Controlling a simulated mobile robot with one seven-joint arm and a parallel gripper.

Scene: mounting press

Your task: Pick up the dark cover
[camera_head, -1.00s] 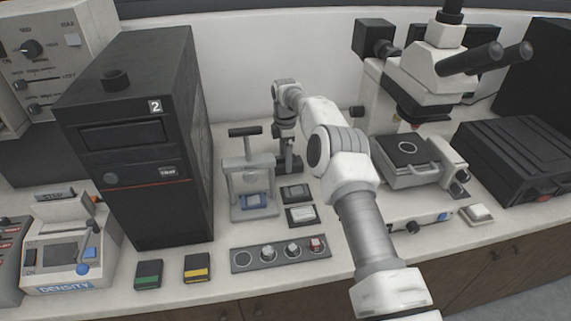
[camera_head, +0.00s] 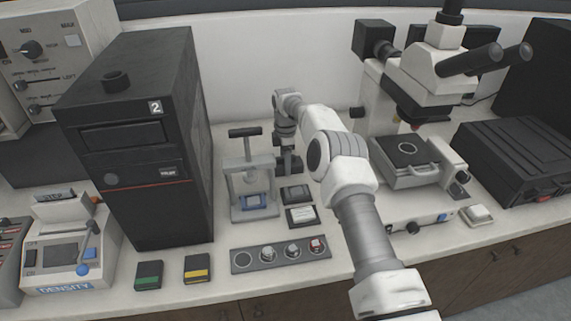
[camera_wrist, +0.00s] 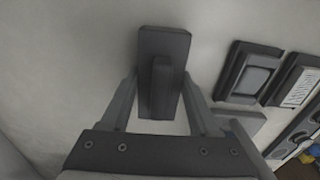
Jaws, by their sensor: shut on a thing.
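The dark cover (camera_wrist: 174,45) is a dark grey flat piece with a raised rib, seen from above in the wrist view. My gripper (camera_wrist: 160,86) is shut on its rib, one finger on each side. I cannot tell whether the cover touches the bench. In the head view my gripper (camera_head: 289,165) points down just right of the grey press, behind two small dark frames. The cover is hard to make out there against the dark gripper.
The grey press (camera_head: 236,181) with a T-handle and a blue piece stands close at left. A dark frame (camera_head: 295,193) and a labelled one (camera_head: 301,216) lie in front. A socket strip (camera_head: 268,259) lies nearer the edge. A microscope (camera_head: 424,68) stands right.

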